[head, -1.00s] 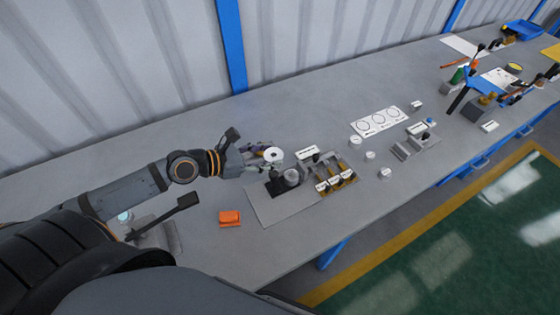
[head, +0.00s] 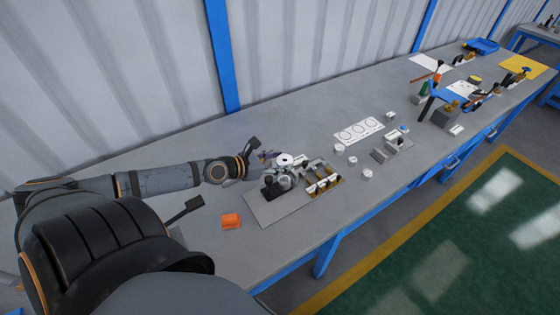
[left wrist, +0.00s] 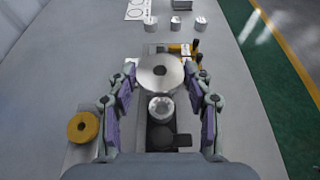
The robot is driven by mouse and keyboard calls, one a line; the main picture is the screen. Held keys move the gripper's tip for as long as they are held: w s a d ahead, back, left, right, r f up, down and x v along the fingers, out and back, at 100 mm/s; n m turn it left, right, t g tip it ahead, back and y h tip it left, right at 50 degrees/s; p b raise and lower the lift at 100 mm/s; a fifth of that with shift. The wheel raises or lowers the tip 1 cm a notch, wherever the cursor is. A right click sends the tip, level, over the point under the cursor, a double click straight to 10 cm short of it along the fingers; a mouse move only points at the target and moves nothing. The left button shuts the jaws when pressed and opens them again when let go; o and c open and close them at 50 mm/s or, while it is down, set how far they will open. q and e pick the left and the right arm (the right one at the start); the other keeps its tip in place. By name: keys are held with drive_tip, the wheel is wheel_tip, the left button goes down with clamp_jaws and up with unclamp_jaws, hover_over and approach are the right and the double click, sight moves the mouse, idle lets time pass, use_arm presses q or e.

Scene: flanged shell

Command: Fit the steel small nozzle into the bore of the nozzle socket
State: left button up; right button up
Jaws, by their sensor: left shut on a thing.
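My left gripper (left wrist: 160,82) is shut on a round steel flanged part with a centre hole, which I take to be the small nozzle (left wrist: 160,70); it also shows in the head view (head: 285,159). A short silver cylinder with an open top, apparently the nozzle socket (left wrist: 160,107), stands upright on a dark base; it shows in the head view too (head: 285,182). In the head view the nozzle is above and slightly behind the socket, apart from it. The nozzle's underside is hidden. My right gripper is in neither view.
A rack with yellow and black pieces (head: 322,180) stands just right of the socket. An orange block (head: 231,221) lies at the near left. A brass ring (left wrist: 83,127) lies left of the gripper. Several small silver cylinders (head: 367,174) and a white card with circles (head: 360,131) are farther right.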

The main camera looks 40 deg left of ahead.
sight(279, 183)
use_arm(q)
wheel_tip(279, 183, down, 4)
drive_tip(key=b, duration=0.2)
drive_tip(key=shift+r+b, duration=0.25)
drive_tip(key=shift+b, duration=0.1)
drive_tip(key=shift+f+b, duration=0.6)
drive_tip(key=shift+f, duration=0.3)
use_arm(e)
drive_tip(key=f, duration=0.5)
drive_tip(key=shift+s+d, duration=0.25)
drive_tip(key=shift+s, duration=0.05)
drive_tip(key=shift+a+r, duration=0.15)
use_arm(q)
drive_tip(key=shift+p, duration=0.4)
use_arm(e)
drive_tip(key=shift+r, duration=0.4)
use_arm(q)
drive_tip(key=shift+f+b, duration=1.5)
drive_tip(key=shift+f, duration=0.5)
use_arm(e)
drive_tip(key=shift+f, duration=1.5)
use_arm(q)
drive_tip(key=o, duration=1.4)
drive_tip(key=shift+o, duration=0.2)
